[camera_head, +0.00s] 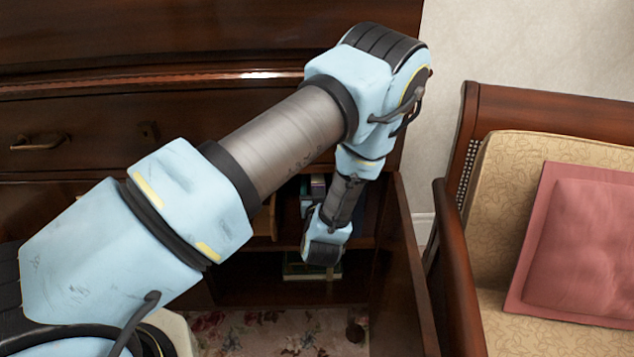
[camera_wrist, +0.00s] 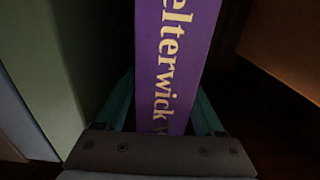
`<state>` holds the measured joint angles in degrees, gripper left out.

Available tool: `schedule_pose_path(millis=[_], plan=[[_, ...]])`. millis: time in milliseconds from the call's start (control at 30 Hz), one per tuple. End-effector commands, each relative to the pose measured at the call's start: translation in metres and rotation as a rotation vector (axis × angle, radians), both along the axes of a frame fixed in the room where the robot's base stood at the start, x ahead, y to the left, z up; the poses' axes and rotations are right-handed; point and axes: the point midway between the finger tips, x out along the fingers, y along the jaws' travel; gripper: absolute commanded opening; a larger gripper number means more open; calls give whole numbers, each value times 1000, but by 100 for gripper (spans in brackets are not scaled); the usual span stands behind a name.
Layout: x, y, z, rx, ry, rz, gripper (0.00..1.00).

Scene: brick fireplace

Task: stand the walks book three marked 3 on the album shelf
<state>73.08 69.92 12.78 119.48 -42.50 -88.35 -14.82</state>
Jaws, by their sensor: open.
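A purple book spine with pale yellow lettering, "elterwick" (camera_wrist: 180,45), fills the middle of the wrist view. No number 3 shows on the visible part, so I cannot tell which volume it is. My gripper (camera_wrist: 163,88) is open, with one teal finger on each side of this spine. Both fingers are close to it; I cannot tell if they touch. In the head view the fingers are hidden behind my wrist at the dark wooden cabinet. Which shelf is the album shelf is not clear; an upper shelf (camera_head: 262,241) and a lower level show.
A green book or panel (camera_wrist: 40,60) stands left of the purple spine. More books (camera_head: 318,185) stand on the upper shelf, and a few lie low down (camera_head: 298,270). An open cabinet door (camera_head: 408,275) and a cushioned armchair (camera_head: 462,270) bound the right side.

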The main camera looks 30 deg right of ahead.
Motion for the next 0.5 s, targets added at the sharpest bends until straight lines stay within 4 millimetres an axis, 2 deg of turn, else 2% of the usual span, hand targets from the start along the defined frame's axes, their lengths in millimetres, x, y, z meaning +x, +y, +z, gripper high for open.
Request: schedule_pose_path(millis=[167, 500], plan=[[-21, 9, 0, 2, 1, -2, 70], [-84, 39, -1, 2, 1, -2, 70]])
